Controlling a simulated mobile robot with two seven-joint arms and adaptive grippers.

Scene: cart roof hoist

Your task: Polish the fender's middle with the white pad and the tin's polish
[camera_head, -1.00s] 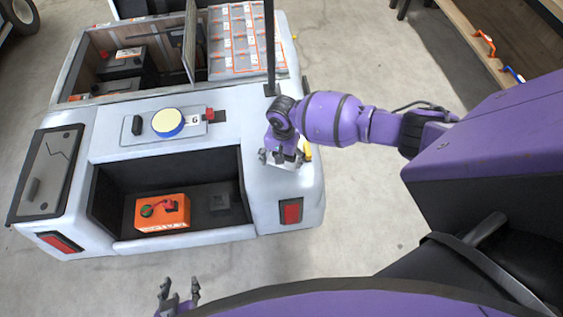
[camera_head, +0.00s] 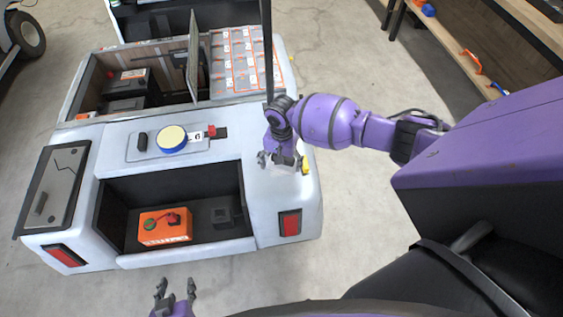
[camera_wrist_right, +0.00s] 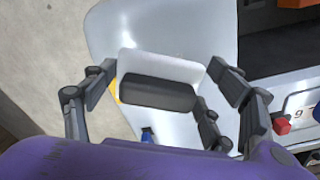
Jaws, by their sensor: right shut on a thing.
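The white pad (camera_wrist_right: 160,65) has a dark handle (camera_wrist_right: 157,92) on its back. My right gripper (camera_head: 282,160) is shut on it; in the right wrist view its fingers flank the handle (camera_wrist_right: 160,80). The pad is over the pale fender (camera_head: 285,189) at the cart's right corner; I cannot tell if it touches. In the head view the gripper mostly hides the pad. The blue tin (camera_head: 171,138), with cream polish on top, stands on a grey plate on the cart's ledge. My left gripper (camera_head: 176,287) is open and empty, low in the head view, apart from the cart.
An orange box (camera_head: 165,227) sits in the cart's dark open bay. A dark post (camera_head: 267,50) rises behind my right gripper. A small yellow thing (camera_head: 305,165) is beside that gripper. A shelf (camera_head: 470,50) stands at upper right. The floor right of the cart is clear.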

